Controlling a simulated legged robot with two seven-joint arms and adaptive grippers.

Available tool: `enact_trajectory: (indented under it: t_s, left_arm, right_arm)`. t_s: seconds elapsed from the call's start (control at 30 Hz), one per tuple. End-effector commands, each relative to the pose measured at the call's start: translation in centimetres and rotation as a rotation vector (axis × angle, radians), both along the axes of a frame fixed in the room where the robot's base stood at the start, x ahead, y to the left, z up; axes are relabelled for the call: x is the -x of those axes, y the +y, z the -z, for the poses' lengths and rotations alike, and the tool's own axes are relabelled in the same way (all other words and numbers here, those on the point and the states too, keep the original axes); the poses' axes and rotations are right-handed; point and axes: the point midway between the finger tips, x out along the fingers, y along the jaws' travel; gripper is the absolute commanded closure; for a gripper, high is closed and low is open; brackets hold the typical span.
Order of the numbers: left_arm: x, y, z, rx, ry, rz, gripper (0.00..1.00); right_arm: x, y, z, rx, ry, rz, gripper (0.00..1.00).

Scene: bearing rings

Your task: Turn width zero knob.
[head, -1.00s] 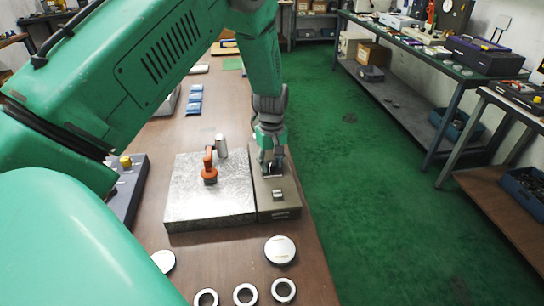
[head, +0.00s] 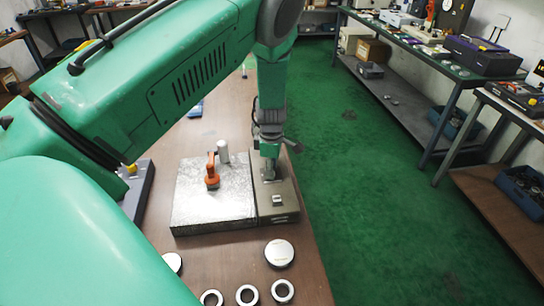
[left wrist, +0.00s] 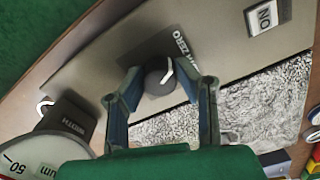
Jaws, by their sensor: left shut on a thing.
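The width zero knob (left wrist: 160,78) is a dark round knob with a white pointer line, on a dark plate of the grey-brown instrument box. In the left wrist view it sits between the two fingers of my left gripper (left wrist: 162,88), which is shut on it. The printed word "ZERO" shows beside it. In the head view my left gripper (head: 270,172) points down onto the instrument box (head: 278,208), and the knob is hidden there. My right gripper is not in view.
A grey granite plate (head: 205,218) with an orange-and-silver stand (head: 212,176) adjoins the box on the left. A round silver disc (head: 279,253) and several rings (head: 247,295) lie in front. Green floor is right of the table.

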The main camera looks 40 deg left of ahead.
Motion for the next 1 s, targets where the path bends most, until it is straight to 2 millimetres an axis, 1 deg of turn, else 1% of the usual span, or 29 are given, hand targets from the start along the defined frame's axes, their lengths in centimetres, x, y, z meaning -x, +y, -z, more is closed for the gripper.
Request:
enact_trajectory:
  t_s: [0.03, 0.4, 1.0]
  left_arm:
    - [-0.2, 0.1, -0.2, -0.005, -0.005, -0.043, 1.0]
    - [-0.2, 0.1, -0.2, -0.003, -0.007, -0.394, 1.0]
    - [-0.2, 0.0, -0.1, -0.001, -0.007, -0.942, 1.0]
  right_arm:
    - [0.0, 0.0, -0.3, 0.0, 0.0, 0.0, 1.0]
    - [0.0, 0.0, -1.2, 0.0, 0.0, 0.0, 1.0]
    - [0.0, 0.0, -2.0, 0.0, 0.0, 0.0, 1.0]
